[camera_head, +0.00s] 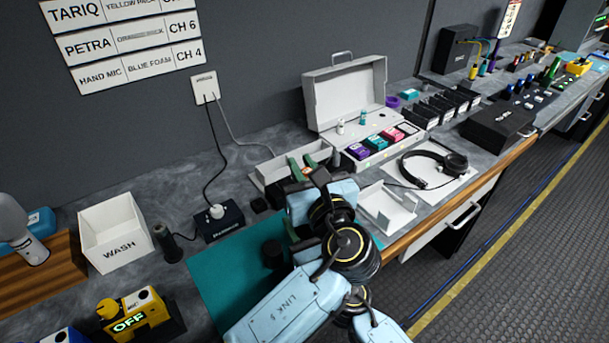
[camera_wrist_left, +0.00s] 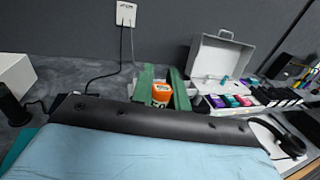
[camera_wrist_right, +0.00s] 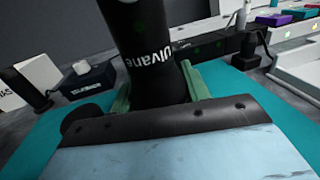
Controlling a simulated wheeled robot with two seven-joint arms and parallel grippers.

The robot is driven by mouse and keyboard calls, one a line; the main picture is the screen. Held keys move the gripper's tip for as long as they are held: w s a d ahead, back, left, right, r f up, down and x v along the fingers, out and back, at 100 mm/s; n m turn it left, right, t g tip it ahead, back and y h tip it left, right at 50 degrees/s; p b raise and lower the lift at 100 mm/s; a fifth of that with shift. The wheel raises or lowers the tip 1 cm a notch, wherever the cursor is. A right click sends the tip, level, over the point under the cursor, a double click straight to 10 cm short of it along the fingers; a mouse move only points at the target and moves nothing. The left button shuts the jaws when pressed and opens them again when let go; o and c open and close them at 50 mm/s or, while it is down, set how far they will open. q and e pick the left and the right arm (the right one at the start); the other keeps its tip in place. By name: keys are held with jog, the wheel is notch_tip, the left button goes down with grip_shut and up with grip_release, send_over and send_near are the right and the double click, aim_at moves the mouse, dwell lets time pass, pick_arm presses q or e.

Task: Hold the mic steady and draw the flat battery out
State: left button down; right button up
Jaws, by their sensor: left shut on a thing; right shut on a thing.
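My left gripper (camera_head: 306,168) has green fingers and is shut on a small orange-and-white battery (camera_wrist_left: 161,92), which shows between the fingers in the left wrist view. In the head view the battery is mostly hidden by the fingers, near an open grey tray. My right gripper (camera_wrist_right: 160,88) is shut around the black body of the mic (camera_wrist_right: 150,45), which carries white lettering, above the teal mat (camera_head: 225,280). The mic's top runs out of the right wrist view. In the head view my left arm hides the right gripper and most of the mic.
An open grey case (camera_head: 345,95) with coloured packs stands behind. A headset (camera_head: 430,168) lies to the right. A white WASH box (camera_head: 115,235), a black charger block (camera_head: 218,222) and a yellow OFF unit (camera_head: 135,315) stand left. A black round piece (camera_head: 272,253) is on the mat.

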pick_arm(q)
notch_tip(320, 180, up, 10)
jog(key=shift+f, duration=0.25)
pick_arm(e)
jog(key=o, duration=1.3)
